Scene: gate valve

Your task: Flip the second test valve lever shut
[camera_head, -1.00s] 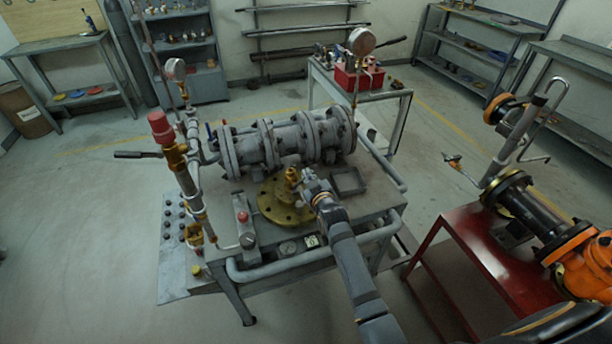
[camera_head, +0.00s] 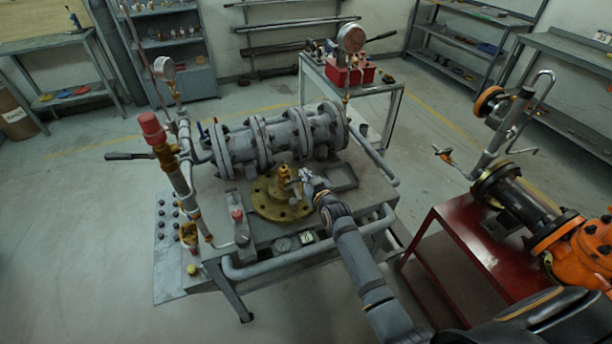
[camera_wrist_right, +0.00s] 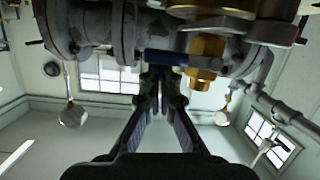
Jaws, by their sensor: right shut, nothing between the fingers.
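A brass fitting (camera_head: 284,174) stands upright on a round olive-yellow flange (camera_head: 268,211) on the grey test bench. My right gripper (camera_head: 306,176) is just right of this fitting, shut and empty. In the right wrist view, the shut fingertips (camera_wrist_right: 161,75) are close to a blue lever (camera_wrist_right: 166,58) beside a brass valve body (camera_wrist_right: 206,54); whether they touch it, I cannot tell. Small blue (camera_head: 201,130) and red (camera_head: 215,121) handles show at the left end of the grey gate valve (camera_head: 270,142). My left gripper is out of view.
A red-capped column (camera_head: 152,128) with a dark side lever and a pressure gauge (camera_head: 164,68) rises at the bench's left. Another gauge (camera_head: 351,38) stands behind the gate valve. A red table (camera_head: 470,262) with orange machinery is at right. Floor at left is clear.

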